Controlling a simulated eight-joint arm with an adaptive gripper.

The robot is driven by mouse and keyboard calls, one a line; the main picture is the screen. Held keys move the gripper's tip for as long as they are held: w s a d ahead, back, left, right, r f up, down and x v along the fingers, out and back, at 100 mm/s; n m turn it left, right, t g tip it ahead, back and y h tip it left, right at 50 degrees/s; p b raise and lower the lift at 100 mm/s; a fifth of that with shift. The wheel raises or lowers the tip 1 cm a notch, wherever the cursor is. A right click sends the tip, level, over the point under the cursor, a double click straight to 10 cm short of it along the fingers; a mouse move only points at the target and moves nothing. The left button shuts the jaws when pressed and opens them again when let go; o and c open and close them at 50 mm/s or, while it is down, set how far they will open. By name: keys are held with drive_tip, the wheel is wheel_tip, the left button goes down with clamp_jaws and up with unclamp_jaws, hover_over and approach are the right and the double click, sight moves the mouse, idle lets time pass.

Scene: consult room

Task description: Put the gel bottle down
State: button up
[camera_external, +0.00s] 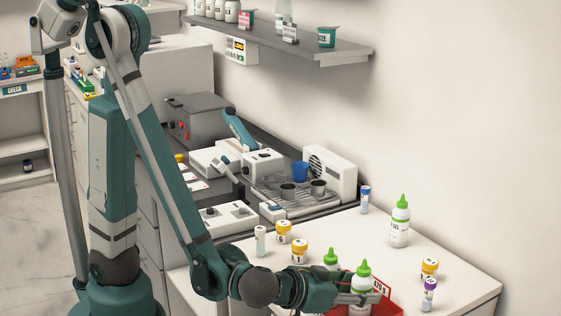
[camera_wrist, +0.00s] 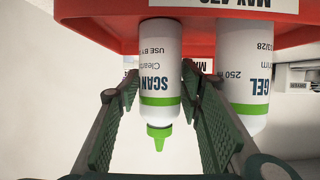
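A white gel bottle with a green cap (camera_external: 362,268) stands upright at the red tray (camera_external: 390,308), low in the external view. In the wrist view, which looks upside down, this bottle (camera_wrist: 160,85) sits between my two fingers, its lower end partly behind the tray's red wall (camera_wrist: 200,14). My gripper (camera_external: 372,298) reaches in from the left around its body. The fingers (camera_wrist: 161,75) lie close to both sides. I cannot tell whether they press on it or stand slightly apart. A second, similar gel bottle (camera_external: 331,258) stands beside it and shows right of my fingers in the wrist view (camera_wrist: 245,80).
Lab devices and metal cups (camera_external: 318,188) stand further back. Counter between jars and the far bottle is clear.

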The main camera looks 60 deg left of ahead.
drive_tip(key=shift+s+r, duration=0.1)
drive_tip(key=shift+r, duration=0.1)
drive_tip(key=shift+p+v, duration=0.4)
drive_tip(key=shift+v, duration=0.5)
drive_tip(key=p+v, duration=0.2)
drive_tip(key=v, duration=0.8)
idle(5.9)
